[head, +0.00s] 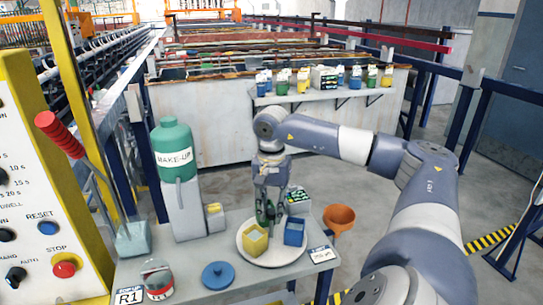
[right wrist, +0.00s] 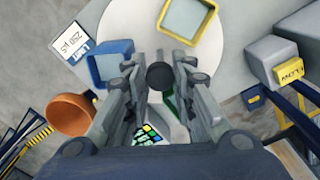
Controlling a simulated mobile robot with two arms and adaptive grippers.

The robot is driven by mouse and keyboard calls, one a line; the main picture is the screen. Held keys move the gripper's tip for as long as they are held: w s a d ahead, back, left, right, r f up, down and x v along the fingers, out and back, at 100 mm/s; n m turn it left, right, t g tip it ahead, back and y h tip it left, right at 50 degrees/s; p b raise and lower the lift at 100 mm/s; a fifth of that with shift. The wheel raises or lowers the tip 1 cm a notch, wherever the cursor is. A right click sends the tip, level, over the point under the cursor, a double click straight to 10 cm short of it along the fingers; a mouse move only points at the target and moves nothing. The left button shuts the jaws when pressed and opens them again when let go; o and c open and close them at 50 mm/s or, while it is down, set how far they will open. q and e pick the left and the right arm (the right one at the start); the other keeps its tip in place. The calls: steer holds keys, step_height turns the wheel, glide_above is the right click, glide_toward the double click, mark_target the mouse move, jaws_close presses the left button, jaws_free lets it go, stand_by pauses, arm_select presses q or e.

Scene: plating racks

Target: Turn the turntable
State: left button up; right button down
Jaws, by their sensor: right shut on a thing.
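The turntable (head: 275,254) is a round white disc on the grey bench; it also shows in the right wrist view (right wrist: 130,22). A yellow square container (head: 255,240) and a blue one (head: 294,232) stand on it near the front. A green container (right wrist: 173,106) is partly hidden behind my fingers. My right gripper (head: 267,213) points down over the disc's middle. In the right wrist view its fingers (right wrist: 160,78) are shut on a dark round knob (right wrist: 160,75). My left gripper is not in view.
A green make-up bottle (head: 175,150) on a grey stand is left of the turntable. An orange funnel (head: 339,217) is at the right, close to a small label card (head: 321,255). A blue lid (head: 218,274) and a round gauge (head: 158,281) lie in front. A control panel (head: 35,190) borders the left.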

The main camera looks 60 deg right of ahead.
steer(key=shift+d+r, duration=0.1)
stand_by(0.4)
steer(key=c, duration=1.3)
jaws_free()
steer(key=shift+c, duration=0.2)
steer(key=shift+w+r, duration=0.1)
steer(key=shift+r, duration=3.6)
